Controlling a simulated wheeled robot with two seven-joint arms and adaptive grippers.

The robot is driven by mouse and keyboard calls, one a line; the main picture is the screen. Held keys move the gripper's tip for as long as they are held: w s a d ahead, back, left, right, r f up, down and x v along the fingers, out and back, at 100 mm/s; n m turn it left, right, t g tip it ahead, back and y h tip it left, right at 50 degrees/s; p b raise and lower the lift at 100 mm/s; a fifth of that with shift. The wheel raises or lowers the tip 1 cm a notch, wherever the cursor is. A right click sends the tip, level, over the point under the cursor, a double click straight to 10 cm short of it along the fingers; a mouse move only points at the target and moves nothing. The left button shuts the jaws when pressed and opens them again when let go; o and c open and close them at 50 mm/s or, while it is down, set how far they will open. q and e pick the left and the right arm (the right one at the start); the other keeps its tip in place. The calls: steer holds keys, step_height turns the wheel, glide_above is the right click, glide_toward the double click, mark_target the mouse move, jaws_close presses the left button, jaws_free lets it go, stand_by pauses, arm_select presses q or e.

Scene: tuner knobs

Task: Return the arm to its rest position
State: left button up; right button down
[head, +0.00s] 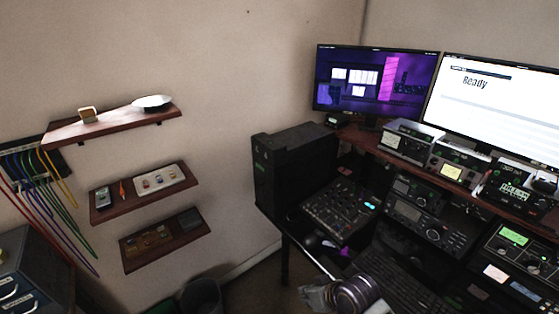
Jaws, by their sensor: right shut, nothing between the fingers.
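My right gripper (312,296) is low in the head view, at the bottom edge, in front of the desk's near left corner. Its fingers are shut and hold nothing. The round wrist part of my arm shows just to the right of it. The gripper is apart from the radio with the tuner knob (433,234), which stands farther right on the desk. My left gripper is not in view.
A mixer (340,212) and a dark keyboard (405,285) lie on the desk. A black computer tower (290,165) stands behind them. More radios and two monitors (375,80) are at the right. Wall shelves (140,205) hang at the left, above a bin (200,297).

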steer(key=s+d+r+m+g+h, duration=0.15)
steer(key=s+d+h, duration=0.35)
steer(key=s+d, duration=0.7)
step_height(320, 180, down, 33)
steer(key=d+g, duration=0.1)
steer(key=d, duration=0.1)
steer(key=s+d+f, duration=0.2)
steer(key=s+f, duration=0.8)
steer(key=s, duration=0.1)
steer(key=s+d+f+g+b, duration=0.1)
steer(key=s+d+f, duration=0.1)
steer(key=s+f, duration=0.8)
steer(key=shift+s+d+f, duration=0.15)
steer(key=shift+s+f, duration=0.15)
steer(key=shift+s, duration=0.8)
